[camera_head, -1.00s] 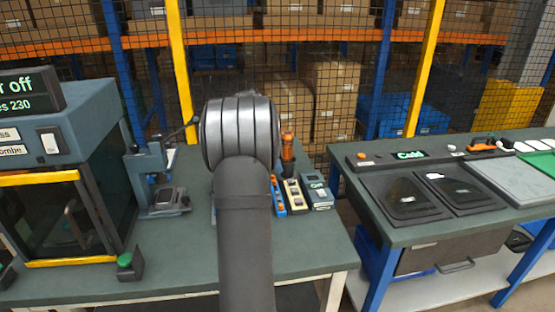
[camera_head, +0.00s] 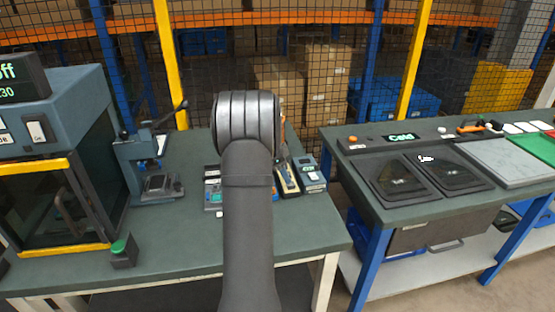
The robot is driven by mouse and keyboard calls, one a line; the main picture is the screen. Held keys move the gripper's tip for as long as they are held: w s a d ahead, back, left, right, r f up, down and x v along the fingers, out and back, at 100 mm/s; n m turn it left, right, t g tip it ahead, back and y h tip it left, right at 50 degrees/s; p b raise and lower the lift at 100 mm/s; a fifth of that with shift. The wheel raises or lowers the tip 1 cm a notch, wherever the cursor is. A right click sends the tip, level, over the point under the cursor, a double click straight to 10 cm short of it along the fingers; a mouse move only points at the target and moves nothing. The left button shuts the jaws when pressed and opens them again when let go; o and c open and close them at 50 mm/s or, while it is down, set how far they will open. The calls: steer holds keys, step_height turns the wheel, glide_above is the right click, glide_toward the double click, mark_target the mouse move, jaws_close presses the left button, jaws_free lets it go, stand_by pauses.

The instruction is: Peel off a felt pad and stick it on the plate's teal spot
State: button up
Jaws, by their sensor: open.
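My arm (camera_head: 248,190) rises in the middle of the picture and hides its own gripper; no fingers show. I cannot make out a felt pad or a teal spot for certain. Small pale pieces (camera_head: 513,128) lie at the far right of the right bench, too small to identify. A light grey slab (camera_head: 508,160) lies on that bench, and a green sheet (camera_head: 536,148) is beside it. I cannot tell whether the slab is the plate.
A press (camera_head: 157,168) and a cabinet machine (camera_head: 45,170) stand on the left bench (camera_head: 180,245). Small trays (camera_head: 212,188) and boxes (camera_head: 312,178) flank my arm. The right bench holds two black panels (camera_head: 398,180) and a lit display (camera_head: 402,137). A gap separates the benches.

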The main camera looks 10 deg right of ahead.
steer(key=shift+x, duration=2.3)
jaws_close()
steer(key=shift+r, duration=0.2)
steer(key=shift+r, duration=3)
